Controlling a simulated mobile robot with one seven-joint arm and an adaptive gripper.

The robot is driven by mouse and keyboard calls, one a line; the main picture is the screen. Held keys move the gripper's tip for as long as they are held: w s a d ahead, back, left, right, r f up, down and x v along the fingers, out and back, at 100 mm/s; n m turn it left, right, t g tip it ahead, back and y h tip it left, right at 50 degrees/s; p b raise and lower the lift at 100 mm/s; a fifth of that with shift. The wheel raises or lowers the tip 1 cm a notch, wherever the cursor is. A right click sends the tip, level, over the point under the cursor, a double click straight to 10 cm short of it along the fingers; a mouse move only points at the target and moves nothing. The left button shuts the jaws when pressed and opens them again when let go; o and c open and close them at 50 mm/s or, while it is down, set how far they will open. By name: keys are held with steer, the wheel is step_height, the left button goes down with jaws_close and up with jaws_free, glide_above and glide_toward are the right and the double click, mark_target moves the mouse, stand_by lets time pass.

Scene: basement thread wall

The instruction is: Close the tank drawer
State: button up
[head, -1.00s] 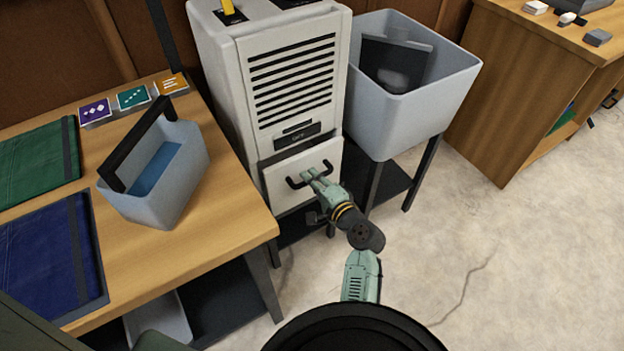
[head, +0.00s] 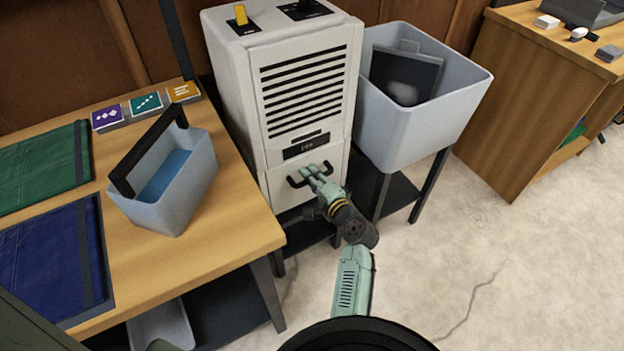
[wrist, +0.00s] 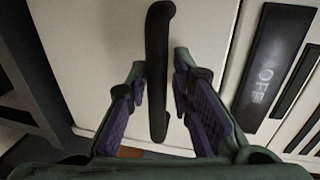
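The tank drawer (head: 283,198) is the white lower front of the white machine (head: 232,95). In the head view its front looks flush or nearly flush with the panel above; my gripper and arm hide part of it. Its black bar handle (wrist: 158,70) fills the middle of the wrist view, with the white drawer front (wrist: 110,35) behind it. My gripper (head: 317,171) is at the handle. In the wrist view its fingers (wrist: 160,78) are apart, one on each side of the bar, with visible gaps. It holds nothing.
A dark panel reading OFF (wrist: 265,75) is above the drawer. A wooden table (head: 200,255) with a grey-blue caddy (head: 190,195) stands at left. A grey-blue basin (head: 420,120) on dark legs stands close at right. The floor (head: 440,260) at front right is clear.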

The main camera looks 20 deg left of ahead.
steer(key=shift+o, duration=1)
steer(key=shift+d, duration=0.1)
steer(key=shift+s+d, duration=0.15)
steer(key=shift+d, duration=0.1)
steer(key=v, duration=1.1)
steer(key=shift+s+d, duration=0.2)
